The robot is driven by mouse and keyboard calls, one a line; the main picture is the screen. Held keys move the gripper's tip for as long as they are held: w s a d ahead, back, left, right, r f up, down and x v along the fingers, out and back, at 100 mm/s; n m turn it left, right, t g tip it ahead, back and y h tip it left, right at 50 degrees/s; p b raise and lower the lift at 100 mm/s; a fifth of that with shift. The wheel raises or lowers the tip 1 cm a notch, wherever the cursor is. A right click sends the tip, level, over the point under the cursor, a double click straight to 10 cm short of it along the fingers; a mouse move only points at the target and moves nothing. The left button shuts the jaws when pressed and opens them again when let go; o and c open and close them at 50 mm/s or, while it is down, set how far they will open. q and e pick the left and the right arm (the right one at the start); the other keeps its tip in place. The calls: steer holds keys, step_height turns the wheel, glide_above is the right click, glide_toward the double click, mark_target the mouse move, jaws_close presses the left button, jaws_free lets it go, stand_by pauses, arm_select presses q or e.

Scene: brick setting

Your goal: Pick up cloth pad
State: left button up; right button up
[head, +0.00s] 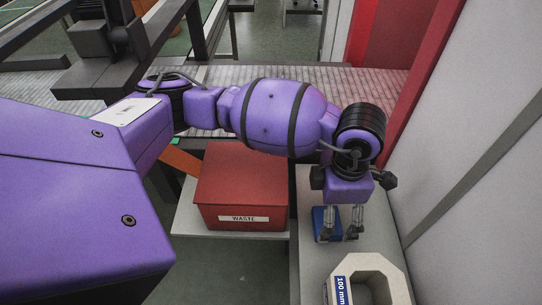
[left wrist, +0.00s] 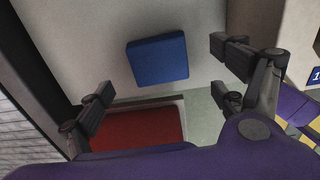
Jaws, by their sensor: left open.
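A blue square pad, which I take to be the cloth pad (head: 319,216), lies flat on a light grey surface (head: 316,262). In the left wrist view the whole pad (left wrist: 158,60) shows, with nothing covering it. My left gripper (head: 338,237) points down over the surface, and its fingers hide part of the pad in the head view. In the left wrist view the fingers of my left gripper (left wrist: 163,88) are spread wide and empty, with the pad ahead of the gap between them. I cannot tell the exact height above the pad. My right gripper is not in view.
A red box labelled WASTE (head: 243,188) stands left of the surface on a lower pale shelf (head: 190,229). A cream block with an opening and a "100 mm" label (head: 385,270) stands in front of the gripper. A pale wall (head: 475,150) bounds the right side.

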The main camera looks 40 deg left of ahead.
arm_select(q)
step_height(320, 180, down, 4)
steer(key=shift+r, duration=0.1)
steer(key=shift+f, duration=0.3)
steer(key=shift+w, duration=0.1)
steer(key=shift+c, duration=0.2)
steer(key=c, duration=1.2)
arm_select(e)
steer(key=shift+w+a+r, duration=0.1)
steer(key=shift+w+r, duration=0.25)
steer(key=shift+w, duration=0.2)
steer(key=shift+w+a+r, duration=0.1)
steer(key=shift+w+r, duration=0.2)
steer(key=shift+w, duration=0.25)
arm_select(q)
steer(key=shift+r, duration=0.15)
